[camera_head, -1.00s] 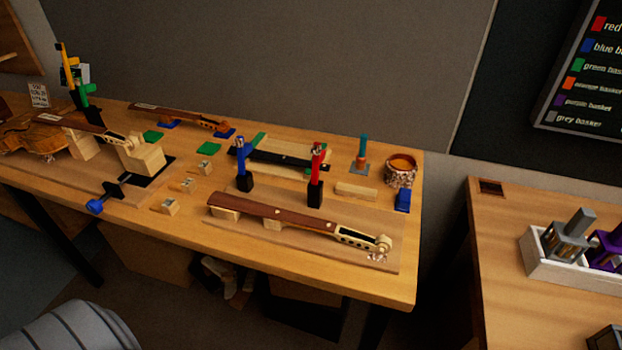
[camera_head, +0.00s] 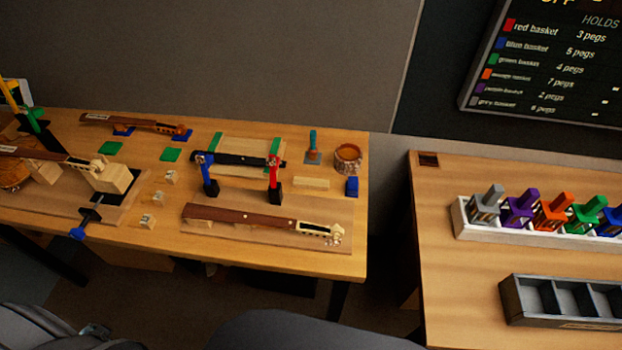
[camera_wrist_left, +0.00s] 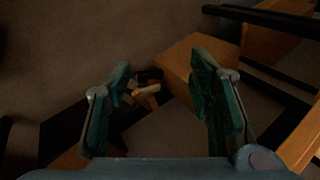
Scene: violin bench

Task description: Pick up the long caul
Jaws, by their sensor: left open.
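A plain pale wooden strip (camera_head: 311,183), which looks like the long caul, lies flat on the bench behind the violin neck, to the right of a red-handled clamp (camera_head: 274,172). My left gripper (camera_wrist_left: 160,105) shows only in its wrist view. Its two green fingers are wide apart and empty, over the floor with a wooden box and loose scraps below. The strip is not in that wrist view. My right gripper is not seen in either view.
A violin neck (camera_head: 262,219) lies in front of the strip. A blue-handled clamp (camera_head: 207,176), a round pot (camera_head: 347,158) and a blue block (camera_head: 352,187) stand around it. Small marked blocks (camera_head: 158,197) lie left. A second table (camera_head: 440,250) holds coloured baskets (camera_head: 553,210).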

